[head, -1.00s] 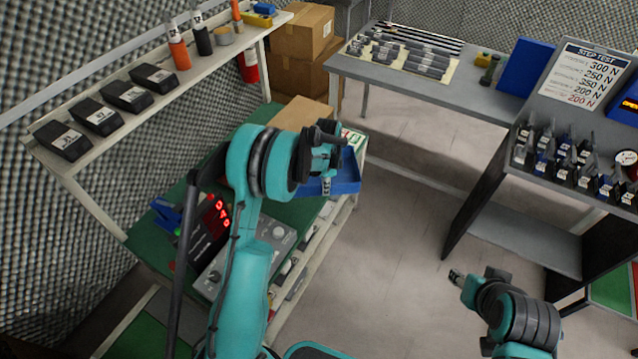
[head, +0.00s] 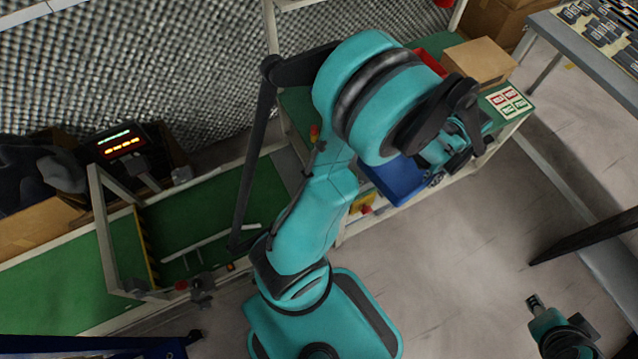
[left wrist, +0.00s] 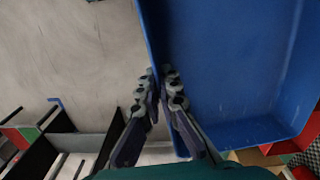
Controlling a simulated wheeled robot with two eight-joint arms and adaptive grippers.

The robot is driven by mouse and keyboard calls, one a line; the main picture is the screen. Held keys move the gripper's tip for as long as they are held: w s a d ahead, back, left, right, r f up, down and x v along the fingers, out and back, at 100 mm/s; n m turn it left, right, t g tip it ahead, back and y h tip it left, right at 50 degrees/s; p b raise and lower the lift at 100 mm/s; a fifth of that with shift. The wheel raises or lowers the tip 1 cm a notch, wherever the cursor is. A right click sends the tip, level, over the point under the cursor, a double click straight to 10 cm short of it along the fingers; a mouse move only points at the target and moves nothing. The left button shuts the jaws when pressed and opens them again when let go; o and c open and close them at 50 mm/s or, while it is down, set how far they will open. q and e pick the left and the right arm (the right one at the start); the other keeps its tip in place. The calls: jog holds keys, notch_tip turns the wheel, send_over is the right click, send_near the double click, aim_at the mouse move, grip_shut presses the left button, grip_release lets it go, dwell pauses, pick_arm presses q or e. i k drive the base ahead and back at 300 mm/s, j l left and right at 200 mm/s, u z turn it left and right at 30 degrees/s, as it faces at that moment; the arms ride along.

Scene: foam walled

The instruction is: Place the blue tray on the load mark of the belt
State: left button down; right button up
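The blue tray (head: 397,182) hangs beside the green workbench, partly hidden behind my left arm. It fills the right of the left wrist view (left wrist: 235,65). My left gripper (head: 455,150) is shut on the tray's side wall, one finger on each side of the rim (left wrist: 160,85). The green belt (head: 65,285) runs along the left, in a pale frame. White lines (head: 210,240) and a yellow-black stripe (head: 146,245) show on it; I cannot tell which is the load mark. My right gripper (head: 535,302) is at lower right, away from the tray, its fingers too small to read.
A lit display (head: 120,142) stands behind the belt, with a cardboard box (head: 35,220) at far left. A frame post (head: 104,230) rises at the belt. A cardboard box (head: 478,60) and a red-green card (head: 507,101) lie on the workbench.

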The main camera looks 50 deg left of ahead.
aim_at(253, 189)
jog(key=k+u, duration=0.1)
jog(key=u, duration=0.8)
jog(key=k+j+u, duration=0.1)
jog(key=u, duration=0.35)
jog(key=k+j+u, duration=0.1)
jog(key=j, duration=0.25)
jog(key=k+j, duration=0.1)
jog(key=j, duration=0.25)
jog(key=k+j+u, duration=0.15)
jog(key=j, duration=0.2)
jog(key=i, duration=0.05)
